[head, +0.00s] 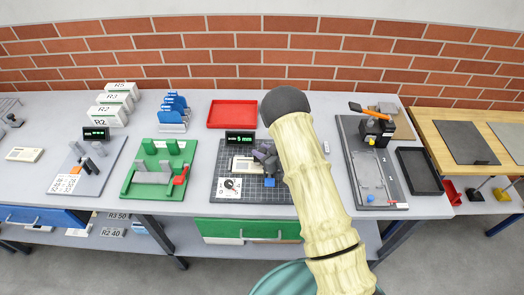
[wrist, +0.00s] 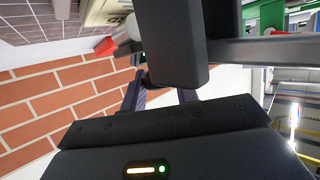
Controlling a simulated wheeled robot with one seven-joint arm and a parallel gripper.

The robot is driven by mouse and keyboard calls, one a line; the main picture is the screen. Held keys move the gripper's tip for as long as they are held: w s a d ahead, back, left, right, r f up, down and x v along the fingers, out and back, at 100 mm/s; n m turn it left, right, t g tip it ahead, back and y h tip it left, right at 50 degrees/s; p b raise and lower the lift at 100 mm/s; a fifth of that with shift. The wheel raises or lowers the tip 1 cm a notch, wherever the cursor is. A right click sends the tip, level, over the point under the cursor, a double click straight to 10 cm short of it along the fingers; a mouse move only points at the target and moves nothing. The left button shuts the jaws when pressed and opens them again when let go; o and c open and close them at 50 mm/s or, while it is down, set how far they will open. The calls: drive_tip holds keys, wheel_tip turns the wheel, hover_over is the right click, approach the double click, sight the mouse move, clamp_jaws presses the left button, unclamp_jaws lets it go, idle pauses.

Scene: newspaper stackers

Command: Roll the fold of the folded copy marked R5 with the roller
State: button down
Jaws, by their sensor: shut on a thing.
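My gripper (wrist: 162,92) is at the bottom of the wrist view, shut on a dark block with a grey bar running right, which appears to be the roller (wrist: 178,45). Its rolling face is hidden. In the head view my pale arm hides part of the dark gridded mat (head: 283,196), and a small grey shape beside the arm there may be my gripper. A beige folded copy (head: 241,164) lies on this mat; its mark is not legible. A beige shape also shows at the top of the wrist view (wrist: 100,10). Contact between roller and copy cannot be seen.
A small display (head: 240,137) stands behind the mat, with a dial (head: 230,188) and a blue block (head: 269,182) on it. A green fixture (head: 140,187) is left, a red tray (head: 254,103) behind. Boxes marked R2, R3 and R5 (head: 121,87) stand back left.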

drive_tip(key=shift+w+f, duration=0.1)
drive_tip(key=shift+d, duration=0.15)
drive_tip(key=shift+a, duration=0.95)
drive_tip(key=shift+a+b, duration=0.4)
drive_tip(key=shift+a, duration=0.45)
drive_tip(key=shift+a+f, duration=0.1)
